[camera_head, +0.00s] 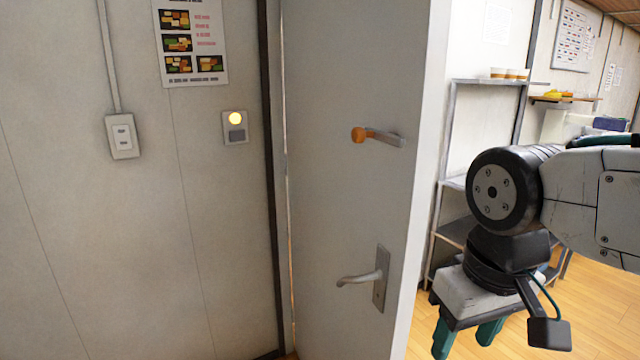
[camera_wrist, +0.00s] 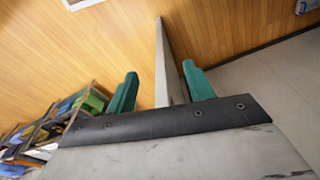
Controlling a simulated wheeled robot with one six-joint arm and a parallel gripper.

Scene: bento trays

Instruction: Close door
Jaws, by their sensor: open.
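The pale grey door (camera_head: 335,215) stands partly open in the head view, its free edge towards the right. It has a metal lever handle (camera_head: 372,277) on a plate and, higher up, a small bar with an orange knob (camera_head: 372,134). My gripper (camera_head: 464,342) is to the right of the door's free edge in the picture, pointing down, with teal fingers apart and nothing seen held. In the wrist view, a thin upright panel, apparently the door (camera_wrist: 161,55), shows between the open fingers of my gripper (camera_wrist: 162,88). I cannot tell whether they touch it.
The wall (camera_head: 140,230) left of the door carries a poster (camera_head: 190,42), a socket (camera_head: 122,136) and a switch with a lit yellow button (camera_head: 235,126). A metal shelf rack (camera_head: 450,185) stands beyond the door. Wooden floor (camera_head: 575,285) shows at the right.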

